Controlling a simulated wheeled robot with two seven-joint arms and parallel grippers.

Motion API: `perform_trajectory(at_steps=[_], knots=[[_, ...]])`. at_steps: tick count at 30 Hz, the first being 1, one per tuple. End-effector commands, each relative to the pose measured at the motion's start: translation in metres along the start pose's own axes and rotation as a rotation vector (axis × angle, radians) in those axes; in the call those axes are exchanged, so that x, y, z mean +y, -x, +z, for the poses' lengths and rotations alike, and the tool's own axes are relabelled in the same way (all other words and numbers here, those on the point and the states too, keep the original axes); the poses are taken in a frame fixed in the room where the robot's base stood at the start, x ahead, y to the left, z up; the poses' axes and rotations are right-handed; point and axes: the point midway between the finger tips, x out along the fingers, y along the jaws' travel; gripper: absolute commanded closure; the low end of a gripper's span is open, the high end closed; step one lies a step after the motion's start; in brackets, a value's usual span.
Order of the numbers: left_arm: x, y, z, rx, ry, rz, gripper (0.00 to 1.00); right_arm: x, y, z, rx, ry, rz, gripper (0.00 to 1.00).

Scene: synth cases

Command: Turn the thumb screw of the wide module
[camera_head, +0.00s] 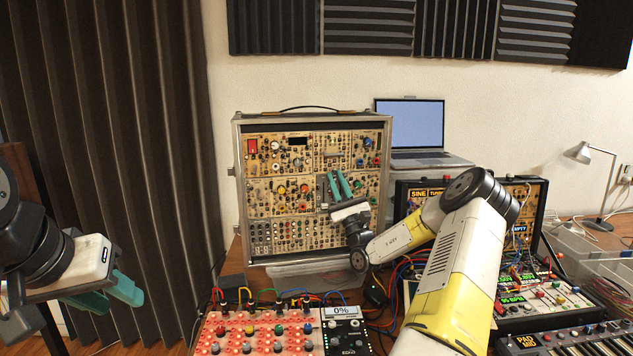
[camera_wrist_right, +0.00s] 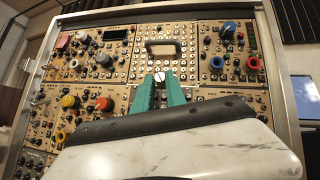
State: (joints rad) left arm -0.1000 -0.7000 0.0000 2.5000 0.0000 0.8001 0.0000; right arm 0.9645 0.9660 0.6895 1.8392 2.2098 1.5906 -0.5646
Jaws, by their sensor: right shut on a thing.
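The small pale thumb screw (camera_wrist_right: 159,76) is at the lower edge of this panel in the right wrist view. My right gripper (camera_head: 336,176) reaches the case front, its teal fingers closed around the screw. In the right wrist view the fingertips (camera_wrist_right: 160,82) meet at the screw and partly cover it. In the head view the screw is too small to make out. My left gripper (camera_head: 112,291) is empty at the left, its teal fingers apart.
A laptop (camera_head: 415,125) stands behind the case at the right. Right of my right arm are another synth case (camera_head: 520,190), a drum unit and a lamp (camera_head: 592,165).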

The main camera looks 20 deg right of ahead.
Motion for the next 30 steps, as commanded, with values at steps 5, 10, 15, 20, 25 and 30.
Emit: perform_trajectory(at_steps=[5,10,15,20,25,30], knots=[[0.000,0.000,0.000,0.000,0.000,0.000,0.64,0.000,-0.001,0.001,-0.002,-0.001,-0.002,1.00],[0.000,0.000,0.000,0.000,0.000,0.000,0.64,0.000,-0.001,0.001,-0.002,0.000,-0.002,0.82],[0.000,0.000,0.000,0.000,0.000,0.000,0.64,0.000,-0.001,0.001,-0.002,0.000,-0.001,0.61],[0.000,0.000,0.000,0.000,0.000,0.000,0.64,0.000,0.000,0.000,-0.001,0.000,-0.001,0.61],[0.000,0.000,0.000,0.000,0.000,0.000,0.64,0.000,0.006,0.000,0.001,0.000,0.000,0.61],[0.000,0.000,0.000,0.000,0.000,0.000,0.64,-0.001,0.033,-0.001,0.002,-0.001,-0.001,0.61]])
